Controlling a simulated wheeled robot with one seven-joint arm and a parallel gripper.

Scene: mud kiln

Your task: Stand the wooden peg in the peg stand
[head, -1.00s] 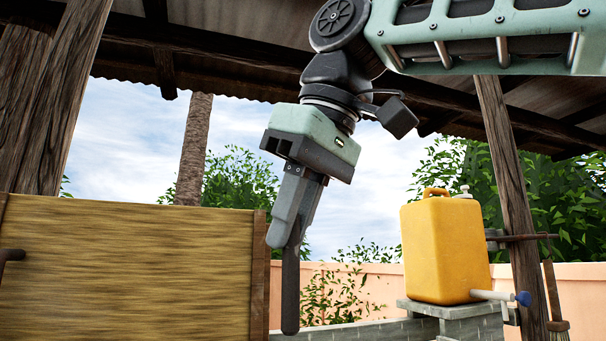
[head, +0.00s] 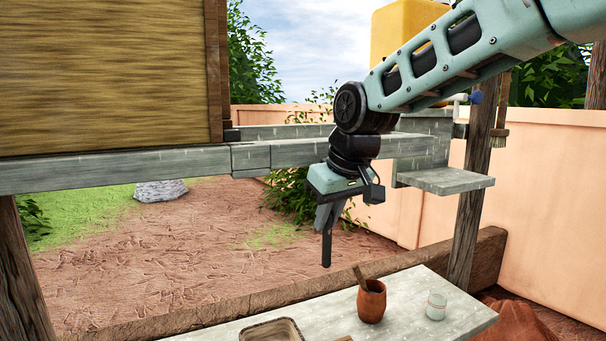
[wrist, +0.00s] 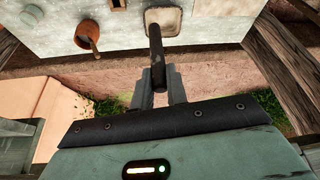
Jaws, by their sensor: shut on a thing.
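My gripper (head: 325,222) is shut on a dark, rod-like peg (head: 327,250), which hangs down nearly upright above the level of the stone bench (head: 408,285). In the wrist view the peg (wrist: 156,45) juts from between the fingers (wrist: 158,82), and its far end overlaps the shallow tray (wrist: 176,18) in the picture. A small tan wooden block (wrist: 118,4) with a dark spot on top lies on the bench at the upper edge of that view. It may be the peg stand. Only a sliver of it (head: 344,339) shows in the head view.
A clay pot (head: 371,303) with a stick in it and a pale jar (head: 436,306) stand on the bench. The tray (head: 272,330) lies left of the pot. A grey stone ledge (head: 290,152) runs behind my arm. A wooden post (head: 470,210) stands at the right.

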